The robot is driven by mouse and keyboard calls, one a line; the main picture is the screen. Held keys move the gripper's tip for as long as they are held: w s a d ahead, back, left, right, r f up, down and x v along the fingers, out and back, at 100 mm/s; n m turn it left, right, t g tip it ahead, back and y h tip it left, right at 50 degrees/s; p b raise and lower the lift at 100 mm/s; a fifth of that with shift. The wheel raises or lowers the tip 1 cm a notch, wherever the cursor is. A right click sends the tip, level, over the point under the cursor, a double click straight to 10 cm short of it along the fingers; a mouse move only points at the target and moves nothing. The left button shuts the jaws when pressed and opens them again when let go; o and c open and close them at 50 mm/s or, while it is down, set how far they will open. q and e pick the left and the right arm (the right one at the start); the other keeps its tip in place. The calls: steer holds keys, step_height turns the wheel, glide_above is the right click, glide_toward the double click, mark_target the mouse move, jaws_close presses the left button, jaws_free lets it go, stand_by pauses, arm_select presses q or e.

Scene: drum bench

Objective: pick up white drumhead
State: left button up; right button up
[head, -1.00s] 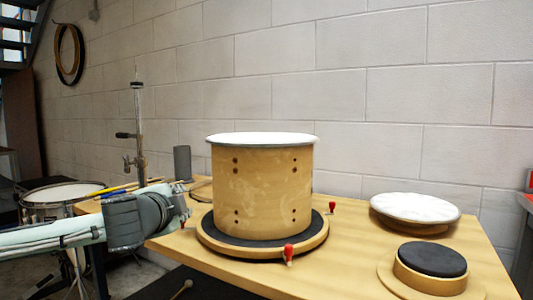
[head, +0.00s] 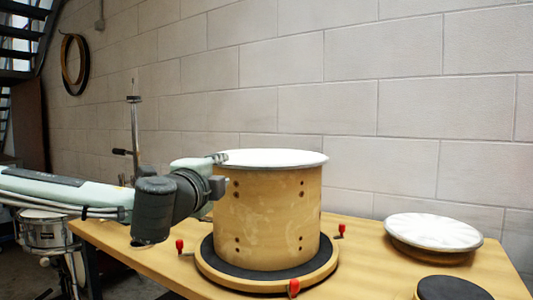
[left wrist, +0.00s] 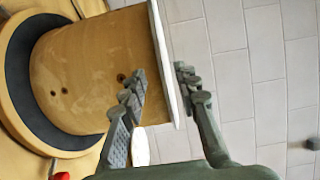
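A white drumhead (head: 270,158) lies flat on top of the upright wooden drum shell (head: 268,215). My left gripper (head: 218,172) is at the left edge of the drum, at rim height. In the left wrist view, its open fingers (left wrist: 164,88) stand on either side of the white drumhead's edge (left wrist: 168,62), one above it and one beside the shell (left wrist: 90,70). A gap shows between the fingers and the rim. A second white round head (head: 434,230) lies on a wooden ring at the right of the bench. My right gripper is not in view.
The drum stands on a round black-topped wooden base (head: 212,272) with red knobs (head: 293,288) around it. A black round pad (head: 452,289) is at the front right of the bench (head: 365,265). A block wall (head: 380,90) stands behind.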

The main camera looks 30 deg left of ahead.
mark_target(227, 166)
arm_select(q)
steer(key=x, duration=0.3)
steer(key=shift+w+a, duration=0.25)
steer(key=shift+w, duration=0.05)
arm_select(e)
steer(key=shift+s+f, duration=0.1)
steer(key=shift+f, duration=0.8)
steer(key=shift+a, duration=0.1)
arm_select(q)
jaws_close()
steer(key=shift+r, duration=0.1)
